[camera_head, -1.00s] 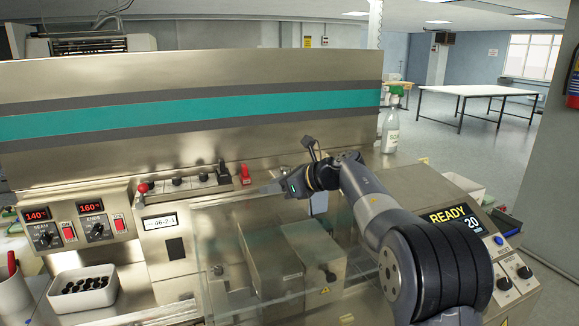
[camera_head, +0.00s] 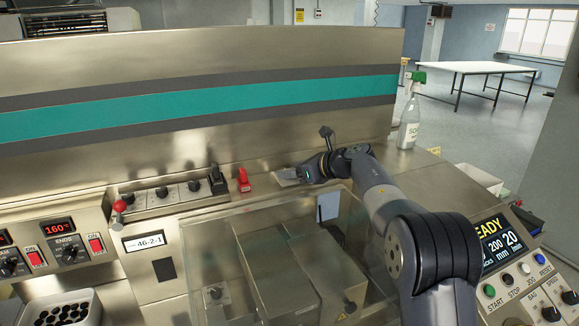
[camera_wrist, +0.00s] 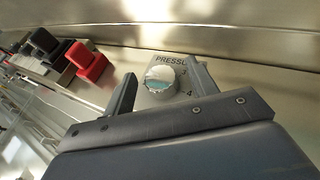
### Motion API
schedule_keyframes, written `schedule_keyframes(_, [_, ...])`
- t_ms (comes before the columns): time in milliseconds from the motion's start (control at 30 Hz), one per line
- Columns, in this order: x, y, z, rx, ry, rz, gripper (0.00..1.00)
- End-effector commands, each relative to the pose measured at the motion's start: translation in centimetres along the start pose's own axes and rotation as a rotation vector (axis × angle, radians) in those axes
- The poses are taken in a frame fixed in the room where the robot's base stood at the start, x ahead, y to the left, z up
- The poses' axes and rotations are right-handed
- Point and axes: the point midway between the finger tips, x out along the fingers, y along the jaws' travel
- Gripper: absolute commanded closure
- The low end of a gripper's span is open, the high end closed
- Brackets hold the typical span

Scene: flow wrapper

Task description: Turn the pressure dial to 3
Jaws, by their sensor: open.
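The pressure dial (camera_wrist: 160,78) is a round, silvery knob under a printed "PRESSURE" label, with a "4" mark visible to its lower right in the wrist view. Its pointer cannot be read clearly. My gripper (camera_wrist: 165,72) is open, with one finger to the left of the dial and one to the right. The dial lies between the fingers, and I cannot tell whether either touches it. In the head view my gripper (camera_head: 304,173) is over a small plate (camera_head: 287,177) on the machine's ledge, and the dial cannot be made out there.
A red switch (camera_head: 243,180) and a black switch (camera_head: 217,180) stand left of my gripper. A tall steel panel (camera_head: 200,70) rises behind. A clear guard (camera_head: 200,260) covers metal blocks in front. A spray bottle (camera_head: 410,120) stands to the right.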

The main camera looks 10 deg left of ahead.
Motion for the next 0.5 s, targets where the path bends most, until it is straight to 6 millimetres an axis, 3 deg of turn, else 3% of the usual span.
schedule_keyframes(200, [1.6, 0.0, 0.1, -0.001, 0.000, -0.001, 0.45])
schedule_keyframes(500, [1.8, 0.0, 0.0, -0.001, -0.001, -0.001, 0.46])
